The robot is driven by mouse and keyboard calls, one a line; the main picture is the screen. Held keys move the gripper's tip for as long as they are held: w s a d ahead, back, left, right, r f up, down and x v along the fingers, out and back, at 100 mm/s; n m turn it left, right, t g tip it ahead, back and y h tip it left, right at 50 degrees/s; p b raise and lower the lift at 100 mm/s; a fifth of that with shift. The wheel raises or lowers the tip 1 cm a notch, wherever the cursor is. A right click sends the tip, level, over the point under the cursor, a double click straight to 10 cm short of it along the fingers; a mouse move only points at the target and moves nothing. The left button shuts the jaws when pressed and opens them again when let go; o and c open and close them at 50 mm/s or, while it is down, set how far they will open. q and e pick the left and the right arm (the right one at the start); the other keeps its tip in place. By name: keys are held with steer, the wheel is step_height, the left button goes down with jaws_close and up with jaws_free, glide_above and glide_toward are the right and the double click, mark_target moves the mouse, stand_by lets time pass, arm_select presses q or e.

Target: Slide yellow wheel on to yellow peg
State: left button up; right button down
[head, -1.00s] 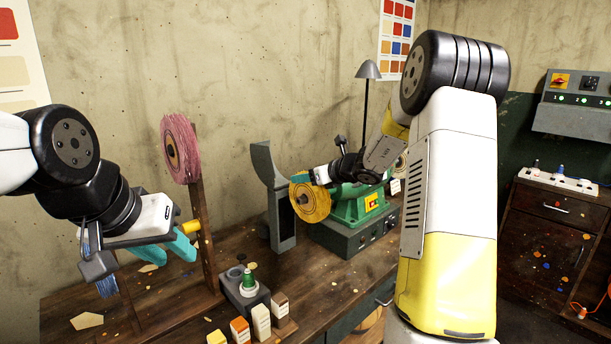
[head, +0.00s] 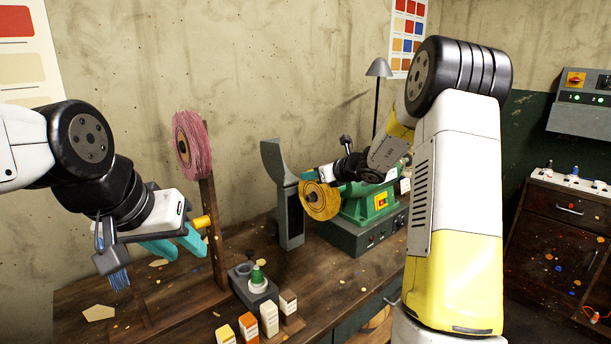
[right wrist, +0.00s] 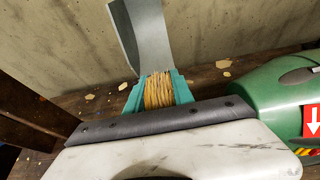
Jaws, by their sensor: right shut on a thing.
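The yellow wheel (head: 320,203) is a fibrous disc with a dark hub, left of the green motor. My right gripper (right wrist: 158,92) is shut on it; the wheel's edge shows between the teal fingertips in the right wrist view. Whether the hub touches the motor's spindle is hidden. The yellow peg (head: 201,222) sticks out from a wooden post (head: 211,245), below a pink wheel (head: 192,146) at the post's top. My left gripper (head: 176,246) has its teal fingers apart, looks empty, and hovers just left of and below the yellow peg.
The green motor (head: 368,203) stands on a grey base on the wooden bench. A grey upright guard (head: 286,200) stands just left of the yellow wheel. A dark block with a green-topped bottle (head: 257,277) and several small boxes (head: 268,318) stand near the front.

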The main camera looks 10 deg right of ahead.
steer(key=shift+a, duration=0.1)
steer(key=s+a, duration=0.5)
steer(key=a, duration=0.2)
steer(key=shift+a, duration=0.15)
stand_by(1.7)
stand_by(0.4)
